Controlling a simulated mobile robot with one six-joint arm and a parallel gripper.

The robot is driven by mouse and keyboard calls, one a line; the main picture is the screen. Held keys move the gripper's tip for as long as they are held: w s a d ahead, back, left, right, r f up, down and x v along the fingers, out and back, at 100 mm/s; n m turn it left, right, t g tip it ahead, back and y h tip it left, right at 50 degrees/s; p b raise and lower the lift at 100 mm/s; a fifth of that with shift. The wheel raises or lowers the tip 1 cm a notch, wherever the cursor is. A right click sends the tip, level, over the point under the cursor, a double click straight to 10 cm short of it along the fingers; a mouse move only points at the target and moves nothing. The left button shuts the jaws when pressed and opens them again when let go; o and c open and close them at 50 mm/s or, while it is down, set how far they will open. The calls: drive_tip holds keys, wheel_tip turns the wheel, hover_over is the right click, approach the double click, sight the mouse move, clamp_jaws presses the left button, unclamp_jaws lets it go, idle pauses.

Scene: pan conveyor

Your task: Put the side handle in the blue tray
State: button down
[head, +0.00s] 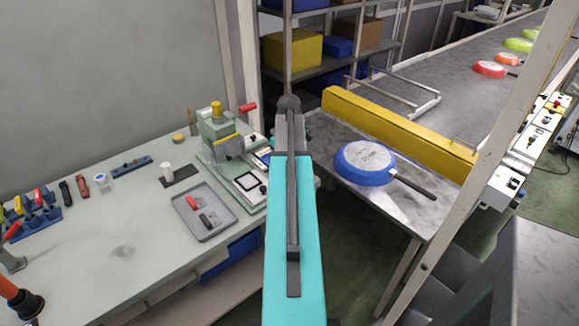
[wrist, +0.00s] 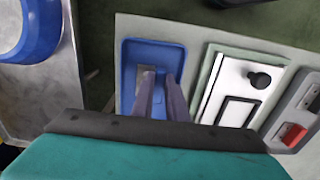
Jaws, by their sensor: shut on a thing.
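The blue tray (wrist: 128,88) lies in the middle of the wrist view, at the bench edge. My gripper (wrist: 160,82) is over the tray, its two fingers reaching down toward its inside. It is shut on a small grey piece (wrist: 147,80), taken to be the side handle, which shows only partly at the fingertips. I cannot tell whether the piece touches the tray floor. In the head view my arm hides the gripper and the blue tray.
A grey tray (head: 186,222) with red and black pieces lies on the bench (head: 110,265), left of the press fixture (head: 222,135). A blue pan (head: 363,166) lies upside down on the conveyor end at right. A yellow barrier (head: 400,125) runs behind it.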

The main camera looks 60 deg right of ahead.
drive_tip(key=shift+f, duration=0.15)
drive_tip(key=c, duration=2)
unclamp_jaws()
drive_tip(key=shift+r+b, duration=0.85)
drive_tip(key=shift+r, duration=5.35)
